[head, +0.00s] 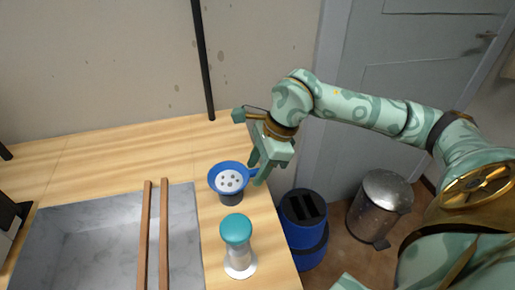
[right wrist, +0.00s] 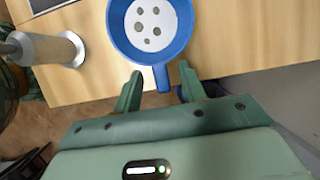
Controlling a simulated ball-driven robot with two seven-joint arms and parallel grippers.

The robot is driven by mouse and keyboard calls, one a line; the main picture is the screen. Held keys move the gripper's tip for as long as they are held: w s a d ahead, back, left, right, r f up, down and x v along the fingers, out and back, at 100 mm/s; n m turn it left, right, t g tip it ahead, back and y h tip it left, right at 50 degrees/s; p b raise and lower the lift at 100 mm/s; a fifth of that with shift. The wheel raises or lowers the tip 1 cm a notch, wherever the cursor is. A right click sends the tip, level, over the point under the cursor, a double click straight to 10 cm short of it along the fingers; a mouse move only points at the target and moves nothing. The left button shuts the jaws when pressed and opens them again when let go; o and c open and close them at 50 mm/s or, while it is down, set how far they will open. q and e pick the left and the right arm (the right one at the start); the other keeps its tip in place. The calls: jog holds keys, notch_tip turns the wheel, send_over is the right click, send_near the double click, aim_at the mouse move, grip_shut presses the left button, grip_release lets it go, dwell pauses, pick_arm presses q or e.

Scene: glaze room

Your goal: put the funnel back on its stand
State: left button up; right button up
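A blue round piece with a handle, which looks like the funnel (head: 214,183), holds a white disc with several holes. That gripper's fingers are apart, one on each side of the handle's end, with gaps showing. In the head view my right gripper (head: 257,174) is just right of the funnel. My left gripper is not in view.
A teal-topped post on a white round foot (head: 236,230) stands in front of the funnel. A grey sink (head: 90,235) with two wooden bars (head: 164,225) lies to the left. Past the counter's right edge are a blue bin (head: 305,240) and a metal bin (head: 380,205).

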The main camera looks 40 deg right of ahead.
pick_arm(q)
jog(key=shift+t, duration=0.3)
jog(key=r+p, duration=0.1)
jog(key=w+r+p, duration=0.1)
jog(key=p, duration=0.1)
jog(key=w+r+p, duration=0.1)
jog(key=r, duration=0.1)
pick_arm(e)
jog(key=v, duration=1.6)
jog(key=shift+r, duration=0.15)
